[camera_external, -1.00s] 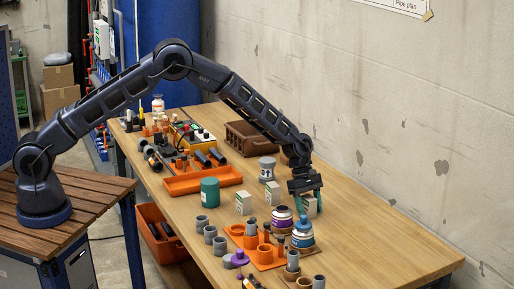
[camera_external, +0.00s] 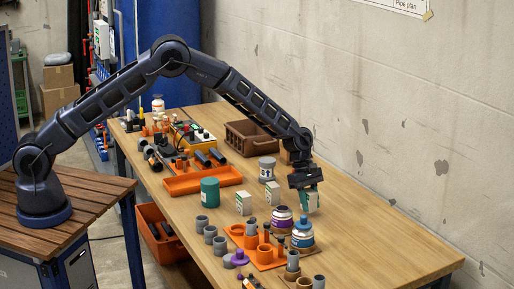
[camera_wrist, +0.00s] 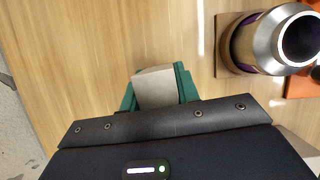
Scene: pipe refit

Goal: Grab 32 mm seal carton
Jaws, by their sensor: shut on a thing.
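The held carton also shows in the wrist view as a pale box (camera_wrist: 155,88) between the fingers. It looks slightly tilted in the external view; its gap to the table is hard to judge. Two similar cartons stand to the left, one nearer (camera_external: 243,203) and one farther right (camera_external: 273,192). The size print on the cartons is too small to read.
Orange fitting holders (camera_external: 265,256), a grey tin (camera_external: 267,170) and a teal canister (camera_external: 210,191) are nearby. The table's right side (camera_external: 385,235) is clear.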

